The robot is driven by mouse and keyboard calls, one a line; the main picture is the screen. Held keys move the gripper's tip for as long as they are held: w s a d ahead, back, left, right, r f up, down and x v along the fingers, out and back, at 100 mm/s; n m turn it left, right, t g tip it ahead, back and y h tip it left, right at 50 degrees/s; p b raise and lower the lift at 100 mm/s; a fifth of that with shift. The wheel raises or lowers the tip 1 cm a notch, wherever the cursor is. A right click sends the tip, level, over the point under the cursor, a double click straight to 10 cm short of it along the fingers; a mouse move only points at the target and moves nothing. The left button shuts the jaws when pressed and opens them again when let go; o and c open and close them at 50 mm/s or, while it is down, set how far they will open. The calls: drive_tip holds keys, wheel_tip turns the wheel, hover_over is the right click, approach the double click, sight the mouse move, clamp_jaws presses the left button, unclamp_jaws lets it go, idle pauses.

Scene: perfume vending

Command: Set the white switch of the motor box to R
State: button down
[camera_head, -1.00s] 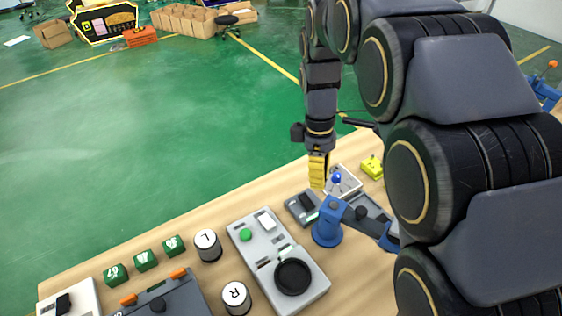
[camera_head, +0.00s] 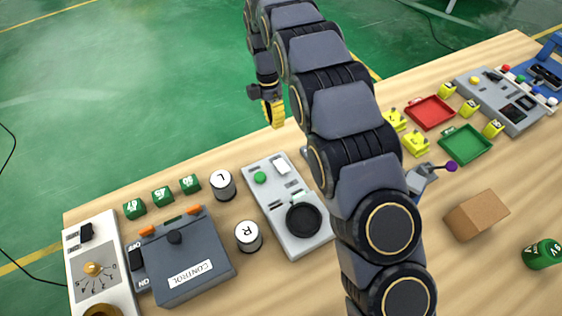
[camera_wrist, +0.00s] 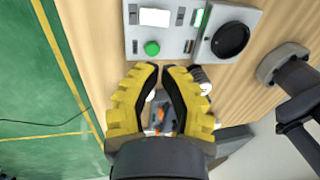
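The motor box appears to be the grey panel (camera_head: 262,190) near the table's middle. It has a white switch (camera_head: 281,165), a green button (camera_head: 260,178) and a large black round dial (camera_head: 303,219). In the wrist view the same grey panel (camera_wrist: 190,43) lies at the top, with the white switch (camera_wrist: 155,17) at its upper left. The switch's setting is too small to read. My gripper (camera_head: 275,122) hangs near the table's back edge, behind the panel. In the wrist view my gripper (camera_wrist: 160,68) is empty, with a narrow gap between its yellow fingertips, below the green button.
White cylinders marked L (camera_head: 223,185) and R (camera_head: 248,237) stand left of the panel. Left of them are a dark control box (camera_head: 185,265) and green cubes (camera_head: 163,196). My arm crosses just right of the panel. Red (camera_head: 431,111) and green (camera_head: 466,144) trays lie farther right.

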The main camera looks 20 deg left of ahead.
sight(282, 168)
drive_tip(key=f, duration=0.4)
drive_tip(key=s+d+f, duration=0.1)
drive_tip(key=f, duration=0.4)
drive_tip(key=s+d+f, duration=0.1)
drive_tip(key=f, duration=0.3)
drive_tip(key=shift+f, duration=0.35)
